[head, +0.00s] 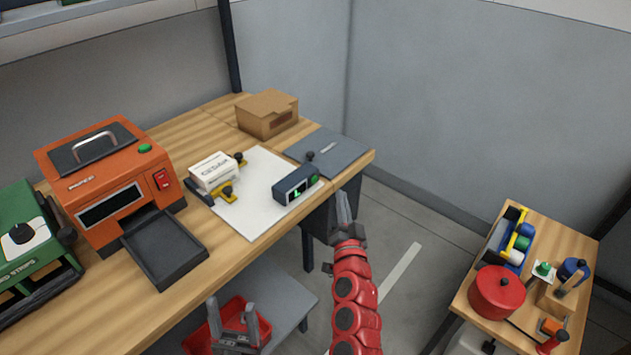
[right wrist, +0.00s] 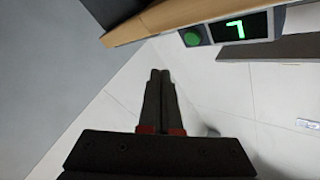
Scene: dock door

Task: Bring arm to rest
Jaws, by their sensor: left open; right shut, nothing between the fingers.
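My right gripper (head: 344,207), at the end of a red arm, is shut and empty. In the head view it is beyond the right edge of the wooden workbench (head: 222,262), its fingers near the grey panel below the top. In the right wrist view its two dark fingers (right wrist: 161,82) lie together, with pale floor behind them. Most of the left arm is out of view.
On the bench are an orange machine (head: 105,187), a green machine (head: 22,240), a white box (head: 213,170), a dark device with a green display (head: 292,188), and a cardboard box (head: 267,114). A small table (head: 468,290) with a red pot (head: 497,292) stands right. Floor (head: 425,240) between is clear.

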